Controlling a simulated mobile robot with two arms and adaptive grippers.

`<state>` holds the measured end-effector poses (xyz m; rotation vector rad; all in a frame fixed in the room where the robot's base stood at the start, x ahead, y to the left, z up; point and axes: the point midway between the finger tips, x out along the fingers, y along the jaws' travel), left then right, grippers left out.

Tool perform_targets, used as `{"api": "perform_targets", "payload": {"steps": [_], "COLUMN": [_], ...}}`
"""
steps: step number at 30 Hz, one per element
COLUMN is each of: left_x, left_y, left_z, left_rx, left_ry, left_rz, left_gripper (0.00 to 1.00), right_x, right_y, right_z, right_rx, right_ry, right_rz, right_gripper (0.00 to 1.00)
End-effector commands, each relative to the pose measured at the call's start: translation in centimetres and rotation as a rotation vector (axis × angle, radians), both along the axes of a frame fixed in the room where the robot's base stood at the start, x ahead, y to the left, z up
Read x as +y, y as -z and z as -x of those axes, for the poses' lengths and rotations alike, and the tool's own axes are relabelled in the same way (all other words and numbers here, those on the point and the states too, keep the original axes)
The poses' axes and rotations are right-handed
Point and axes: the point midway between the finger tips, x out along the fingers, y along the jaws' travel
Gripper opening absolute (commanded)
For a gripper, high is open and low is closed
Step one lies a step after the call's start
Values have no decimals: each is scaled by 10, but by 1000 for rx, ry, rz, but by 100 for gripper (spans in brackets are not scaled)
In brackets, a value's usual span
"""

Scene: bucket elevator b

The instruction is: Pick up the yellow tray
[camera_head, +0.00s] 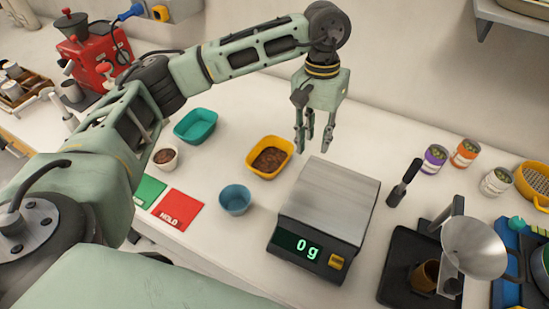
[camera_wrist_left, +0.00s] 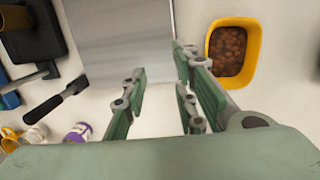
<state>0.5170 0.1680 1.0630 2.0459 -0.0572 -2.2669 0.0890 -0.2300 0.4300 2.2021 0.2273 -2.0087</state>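The yellow tray (camera_head: 262,174) is a small open tub holding brown beans or pellets, standing on the white counter left of the scale. It also shows in the left wrist view at the upper right, where its yellow rim (camera_wrist_left: 254,55) faces the camera. My left gripper (camera_head: 316,145) hangs with its fingers pointing down, right of the tray and above the counter behind the scale. Its fingers (camera_wrist_left: 160,100) are apart with nothing between them, and it does not touch the tray. My right gripper is in neither view.
A digital scale (camera_head: 335,197) reading 0 g stands right of the tray. A blue cup (camera_head: 235,200) and a teal tray (camera_head: 195,125) stand nearby. A black-handled tool (camera_head: 403,184), small cans (camera_head: 465,153) and a funnel stand (camera_head: 473,247) are further right.

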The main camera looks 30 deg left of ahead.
Motion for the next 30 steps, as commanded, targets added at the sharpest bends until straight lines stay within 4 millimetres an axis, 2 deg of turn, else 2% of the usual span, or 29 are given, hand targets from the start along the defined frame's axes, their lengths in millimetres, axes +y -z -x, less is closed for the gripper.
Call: {"api": "perform_targets", "payload": {"steps": [1, 2, 3, 9, 12, 17, 30], "left_x": [34, 50, 56, 65, 67, 70, 73], "left_y": [-1, 7, 16, 49, 59, 67, 104], "left_z": [-7, -9, -8, -8, -8, -8, -3], "left_rx": [-15, -14, -9, -4, -4, -2, 2], "left_ry": [22, 34, 45, 52, 53, 54, 54], "left_rz": [-107, -161, -184, -214, -221, -227, -226], "left_gripper": [26, 26, 26, 26, 26, 26, 26], "right_x": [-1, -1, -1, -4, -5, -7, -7], "right_y": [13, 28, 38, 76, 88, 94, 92], "right_z": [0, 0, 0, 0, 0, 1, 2], "right_rx": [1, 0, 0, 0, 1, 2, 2], "right_ry": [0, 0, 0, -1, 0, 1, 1], "right_rz": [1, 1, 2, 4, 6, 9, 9], "right_gripper": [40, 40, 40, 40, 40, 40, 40]}}
